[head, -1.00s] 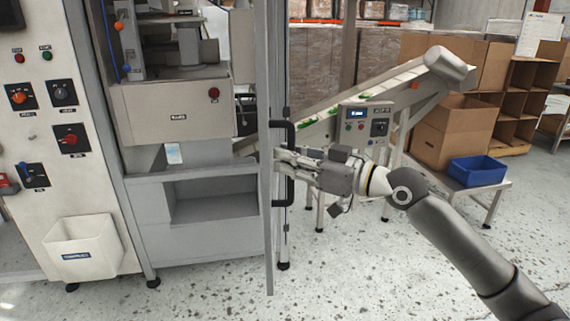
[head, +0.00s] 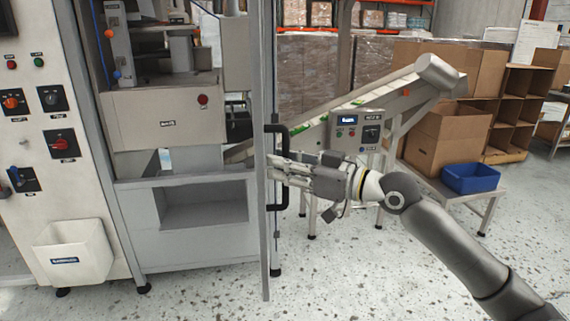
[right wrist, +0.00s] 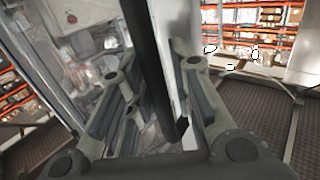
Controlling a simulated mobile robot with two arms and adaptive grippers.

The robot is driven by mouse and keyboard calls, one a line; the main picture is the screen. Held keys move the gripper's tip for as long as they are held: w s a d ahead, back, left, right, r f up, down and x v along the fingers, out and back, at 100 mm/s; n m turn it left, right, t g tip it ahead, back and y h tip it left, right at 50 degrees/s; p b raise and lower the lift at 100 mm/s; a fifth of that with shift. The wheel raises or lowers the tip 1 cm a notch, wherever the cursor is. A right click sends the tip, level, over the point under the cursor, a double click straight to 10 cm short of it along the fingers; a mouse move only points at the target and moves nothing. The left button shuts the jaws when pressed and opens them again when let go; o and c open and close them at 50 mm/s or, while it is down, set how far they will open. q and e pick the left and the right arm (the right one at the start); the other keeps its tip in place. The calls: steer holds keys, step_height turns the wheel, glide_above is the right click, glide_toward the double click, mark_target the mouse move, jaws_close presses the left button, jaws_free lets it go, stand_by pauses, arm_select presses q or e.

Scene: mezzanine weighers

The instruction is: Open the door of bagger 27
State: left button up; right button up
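The door (head: 262,225) of the bagger stands out from the machine front and shows nearly edge-on in the head view, as a tall thin grey panel. Its black bar handle (head: 273,140) is on the right face. My right gripper (head: 280,168) is at the middle of the handle, coming from the right. In the right wrist view the dark handle (right wrist: 143,35) runs between the two fingers, which lean in around it and look shut on it; the contact is partly hidden. No number 27 is readable. My left gripper is not in view.
The bagger body (head: 175,115) is left of the door, with a control cabinet (head: 35,150) and white bin (head: 72,252) further left. An inclined conveyor (head: 385,95), control box (head: 358,130), and blue crate (head: 470,178) on a stand are to the right. The front floor is clear.

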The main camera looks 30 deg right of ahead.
steer(key=shift+o, duration=0.8)
steer(key=shift+r, duration=0.15)
steer(key=shift+d, duration=0.1)
steer(key=v, duration=1.2)
